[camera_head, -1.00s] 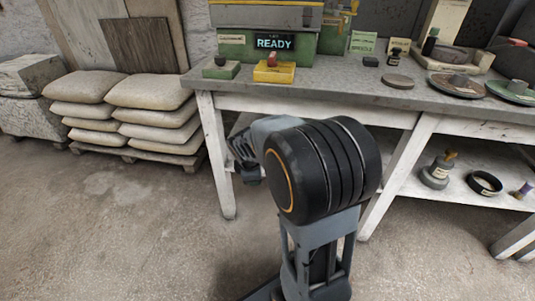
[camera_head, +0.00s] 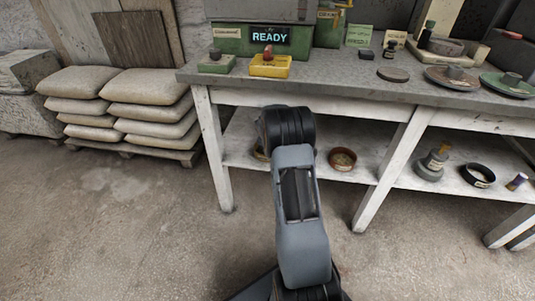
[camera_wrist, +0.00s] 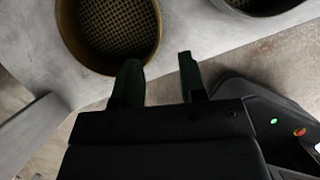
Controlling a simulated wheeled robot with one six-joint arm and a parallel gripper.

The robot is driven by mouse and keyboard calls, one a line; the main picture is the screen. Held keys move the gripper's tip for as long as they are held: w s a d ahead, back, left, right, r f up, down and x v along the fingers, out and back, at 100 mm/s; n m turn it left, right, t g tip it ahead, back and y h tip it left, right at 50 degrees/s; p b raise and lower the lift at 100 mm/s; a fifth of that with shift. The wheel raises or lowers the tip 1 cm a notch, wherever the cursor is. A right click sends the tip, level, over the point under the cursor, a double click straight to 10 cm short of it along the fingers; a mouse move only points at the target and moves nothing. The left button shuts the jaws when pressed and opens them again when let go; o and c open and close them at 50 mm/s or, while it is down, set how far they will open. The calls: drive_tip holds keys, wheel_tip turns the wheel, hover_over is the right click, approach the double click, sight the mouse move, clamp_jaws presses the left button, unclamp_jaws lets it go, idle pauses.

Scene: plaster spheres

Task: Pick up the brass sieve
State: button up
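The brass sieve (camera_wrist: 152,42) shows in the wrist view at the upper left, as a round brass-coloured rim with dark mesh inside, cut by the top edge. It stands on a pale shelf. My gripper (camera_wrist: 160,76) is open, its two dark fingers apart with nothing between them. The left fingertip is close to the sieve's lower rim in the picture; I cannot tell whether they touch. In the head view a brassy edge (camera_head: 259,150) shows beside my arm on the lower shelf, probably this sieve, mostly hidden. My fingers are hidden there.
A second round vessel (camera_wrist: 262,6) is at the wrist view's top right. The lower shelf also holds a reddish-brown round dish (camera_head: 343,158), a grey bottle-like item (camera_head: 431,166) and a black ring (camera_head: 478,175). The bench top (camera_head: 340,88) and white legs (camera_head: 218,160) frame the space.

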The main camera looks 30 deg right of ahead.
drive_tip(key=shift+w+d, duration=0.35)
drive_tip(key=shift+d, duration=0.25)
drive_tip(key=shift+w+d, duration=0.3)
drive_tip(key=shift+d, duration=0.25)
drive_tip(key=shift+b+x, duration=1.4)
drive_tip(key=shift+x, duration=1.15)
drive_tip(key=shift+r, duration=0.1)
clamp_jaws()
